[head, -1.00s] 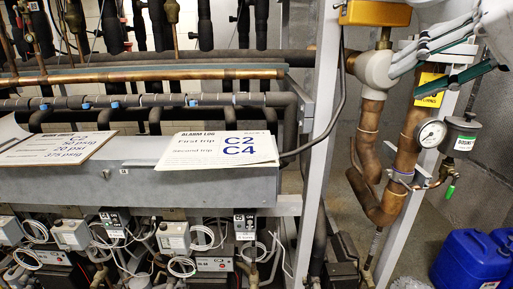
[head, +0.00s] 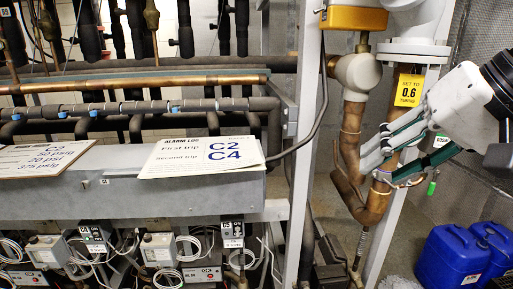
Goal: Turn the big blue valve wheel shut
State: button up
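No big blue valve wheel is clearly visible in the head view. My gripper (head: 374,164) is on the right, in front of the lower copper pipes, with white and dark teal fingers pointing left. The fingers look spread, with copper pipe showing between them, and I see nothing held. Whether they touch the pipe (head: 350,135) cannot be told. The pressure gauge is hidden behind my gripper. Small blue fittings (head: 110,106) sit on the horizontal dark pipe at left, but none is a large wheel.
An alarm log sheet (head: 190,160) lies on the grey beam (head: 120,200). A grey upright post (head: 303,150) stands left of the copper pipes. Blue jugs (head: 450,258) stand on the floor at right.

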jog(key=shift+c, duration=1.4)
jog(key=w+d+r+n+t+y+b, duration=0.1)
jog(key=w+d+r+t+y, duration=0.2)
jog(key=r, duration=0.8)
jog(key=w+d+r+n+t, duration=0.1)
jog(key=w+d+r+t, duration=0.2)
jog(key=d+r, duration=0.55)
jog(key=w+d+r+n+t+y+b, duration=0.1)
jog(key=w+d+r+t+y, duration=0.15)
jog(key=r, duration=1.05)
jog(key=shift+t+h, duration=0.25)
jog(key=x, duration=0.9)
jog(key=p+x, duration=0.1)
jog(key=x, duration=0.4)
jog(key=shift+s+a, duration=0.15)
jog(key=shift+a, duration=0.2)
jog(key=shift+c, duration=0.3)
grip_shut()
